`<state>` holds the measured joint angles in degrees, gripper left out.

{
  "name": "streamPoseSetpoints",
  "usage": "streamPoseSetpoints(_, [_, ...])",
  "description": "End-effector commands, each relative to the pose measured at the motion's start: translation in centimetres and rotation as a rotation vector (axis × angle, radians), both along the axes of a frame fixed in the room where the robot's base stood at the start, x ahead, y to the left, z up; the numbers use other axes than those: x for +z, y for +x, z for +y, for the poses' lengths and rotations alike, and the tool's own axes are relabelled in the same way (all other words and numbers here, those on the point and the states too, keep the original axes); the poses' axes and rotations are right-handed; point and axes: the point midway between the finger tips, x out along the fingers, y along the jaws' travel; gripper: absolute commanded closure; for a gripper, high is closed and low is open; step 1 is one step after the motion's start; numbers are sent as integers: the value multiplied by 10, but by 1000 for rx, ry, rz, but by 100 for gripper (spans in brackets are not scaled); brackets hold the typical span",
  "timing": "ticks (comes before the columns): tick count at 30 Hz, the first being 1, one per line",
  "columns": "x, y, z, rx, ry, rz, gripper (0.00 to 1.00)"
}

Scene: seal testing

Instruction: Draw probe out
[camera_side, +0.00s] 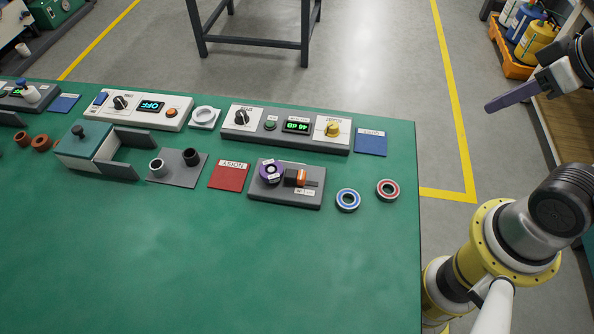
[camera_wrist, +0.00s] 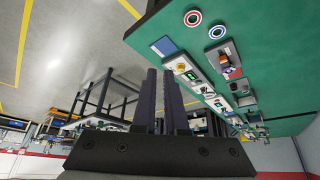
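A dark grey fixture (camera_side: 285,198) lies on the green bench, carrying a purple ring (camera_side: 271,172) and an orange-and-black piece (camera_side: 297,177) side by side. I cannot tell for sure which part is the probe. The fixture also shows small in the wrist view (camera_wrist: 229,62). My gripper (camera_side: 490,107) is off the bench's right side, above the floor and well away from the fixture. In the wrist view my gripper (camera_wrist: 161,72) shows two dark fingers with a gap between them and nothing held.
Blue (camera_side: 347,200) and red (camera_side: 388,189) ringed seals lie right of the fixture. A red card (camera_side: 230,176) lies to its left. A control box with a yellow knob (camera_side: 333,129) stands behind it. The front of the bench (camera_side: 220,270) is clear.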

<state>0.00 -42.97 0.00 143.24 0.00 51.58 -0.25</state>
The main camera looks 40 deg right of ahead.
Motion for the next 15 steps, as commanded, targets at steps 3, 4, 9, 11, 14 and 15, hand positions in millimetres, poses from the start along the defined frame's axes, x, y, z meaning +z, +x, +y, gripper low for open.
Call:
streamPoseSetpoints(3, [12, 5, 0, 30, -16, -21, 66])
streamPoseSetpoints(4, [18, 9, 0, 37, -21, -27, 60])
streamPoseSetpoints(9, [44, 48, 10, 128, -42, 0, 38])
streamPoseSetpoints(11, [49, 64, 17, 172, -50, 21, 38])
streamPoseSetpoints(14, [53, 94, 34, 248, -63, 62, 38])
streamPoseSetpoints(15, [53, 107, 42, 280, -68, 80, 38])
